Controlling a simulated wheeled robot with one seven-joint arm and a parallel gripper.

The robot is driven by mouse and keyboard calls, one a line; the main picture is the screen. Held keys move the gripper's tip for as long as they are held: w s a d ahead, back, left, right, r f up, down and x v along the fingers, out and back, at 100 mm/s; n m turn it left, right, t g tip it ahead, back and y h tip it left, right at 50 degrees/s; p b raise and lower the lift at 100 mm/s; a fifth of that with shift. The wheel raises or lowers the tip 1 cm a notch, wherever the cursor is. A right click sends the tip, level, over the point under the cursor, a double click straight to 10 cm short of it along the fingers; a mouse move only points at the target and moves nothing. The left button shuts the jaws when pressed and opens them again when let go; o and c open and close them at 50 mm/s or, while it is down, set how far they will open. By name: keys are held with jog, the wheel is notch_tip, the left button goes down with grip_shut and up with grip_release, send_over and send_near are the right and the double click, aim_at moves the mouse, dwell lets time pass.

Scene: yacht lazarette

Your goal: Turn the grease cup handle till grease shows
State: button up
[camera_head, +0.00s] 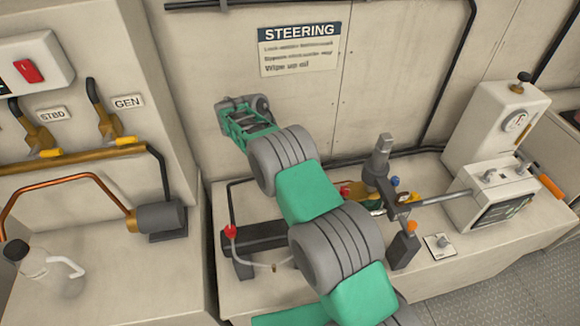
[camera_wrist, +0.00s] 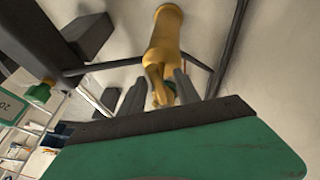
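In the wrist view, a brass-yellow part (camera_wrist: 166,45), which looks like the grease cup, hangs down with a narrower, handle-like lower end (camera_wrist: 155,85). My gripper (camera_wrist: 160,92) has its two dark grey fingers on either side of that lower end. The gaps beside it are very small, and I cannot tell whether the fingers touch it. No grease can be made out. In the head view, my green and grey arm crosses the middle, and I cannot make out the fingers or the cup clearly.
A white box with a screen (camera_head: 503,205) and a taller white unit with a dial (camera_head: 497,125) stand at the right. A STEERING sign (camera_head: 299,50) is on the back wall. Lever valves (camera_head: 103,115) and a white jug (camera_head: 50,272) are at the left. Deck floor (camera_head: 520,290) is clear at lower right.

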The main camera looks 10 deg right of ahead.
jog(key=shift+r, duration=0.1)
jog(key=shift+r, duration=0.35)
notch_tip(320, 180, up, 2)
jog(key=shift+s+r, duration=0.15)
jog(key=shift+r, duration=0.1)
jog(key=s+r+b, duration=0.5)
jog(key=s+r, duration=0.4)
jog(key=s, duration=0.4)
jog(key=shift+s+r, duration=0.3)
jog(key=shift+s, duration=0.1)
